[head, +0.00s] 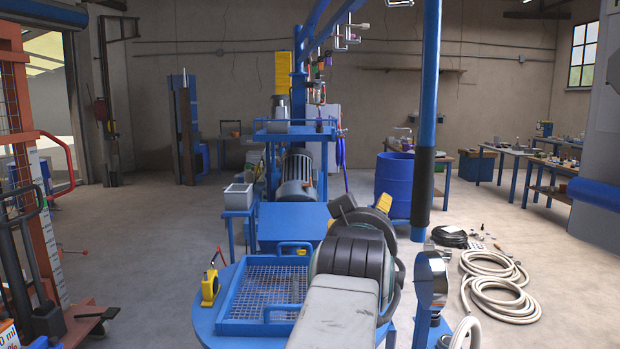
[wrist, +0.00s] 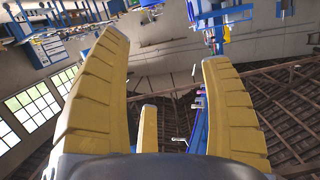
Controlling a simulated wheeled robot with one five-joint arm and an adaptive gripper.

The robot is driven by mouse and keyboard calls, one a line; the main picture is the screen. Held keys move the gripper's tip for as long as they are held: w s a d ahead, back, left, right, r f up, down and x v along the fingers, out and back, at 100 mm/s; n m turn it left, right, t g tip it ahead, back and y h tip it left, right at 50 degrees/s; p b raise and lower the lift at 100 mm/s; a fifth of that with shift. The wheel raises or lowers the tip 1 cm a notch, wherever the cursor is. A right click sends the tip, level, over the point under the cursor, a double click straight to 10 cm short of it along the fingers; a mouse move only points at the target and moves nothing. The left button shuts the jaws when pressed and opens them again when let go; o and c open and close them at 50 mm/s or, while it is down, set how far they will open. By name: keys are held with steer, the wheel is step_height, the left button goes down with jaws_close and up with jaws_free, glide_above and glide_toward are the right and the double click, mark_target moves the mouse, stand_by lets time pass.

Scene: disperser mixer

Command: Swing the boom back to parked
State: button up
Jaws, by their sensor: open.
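A blue overhead beam (head: 338,22), which looks like the boom, runs from the blue mast (head: 299,62) toward the upper right of the head view. Its near end is cut off by the top edge. Metal hooks or clamps (head: 347,35) hang beside it. My gripper (head: 384,202) is low in the head view, below and apart from the beam, mostly hidden behind my arm. In the wrist view my gripper (wrist: 163,50) has its yellow fingers spread wide with nothing between them. Blue bars (wrist: 197,127) show behind the fingers; I cannot tell which part they are.
A blue post (head: 428,110) with a black sleeve stands right of centre. A blue drum (head: 394,182) is behind it. A mesh tray (head: 262,292) sits on a round blue table in front. Coiled hoses (head: 500,297) lie on the floor at right. The left floor is largely clear.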

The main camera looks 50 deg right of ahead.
mark_target(425, 180)
steer(key=s+d+r+g+h, duration=0.1)
steer(key=s+r, duration=0.1)
steer(key=s+r+m+g+h, duration=0.1)
steer(key=s+r, duration=0.1)
steer(key=s, duration=0.1)
steer(key=s+d+r+m+h, duration=0.1)
steer(key=s+r, duration=0.1)
steer(key=shift+s+d+r+g, duration=0.2)
steer(key=shift+d+r+g, duration=0.1)
steer(key=shift+r+g, duration=0.1)
steer(key=shift+d+r+p, duration=0.15)
steer(key=shift+d+p, duration=0.05)
steer(key=shift+p, duration=0.25)
steer(key=shift+w+d+p, duration=0.1)
steer(key=shift+d+p, duration=0.55)
steer(key=shift+p, duration=0.05)
steer(key=shift+w+d+p, duration=0.25)
steer(key=shift+d+p, duration=0.2)
steer(key=shift+d, duration=0.9)
steer(key=shift+w+d+p, duration=0.25)
steer(key=shift+d+p, duration=0.15)
steer(key=shift+d, duration=0.9)
steer(key=shift+c, duration=0.3)
steer(key=c, duration=1.2)
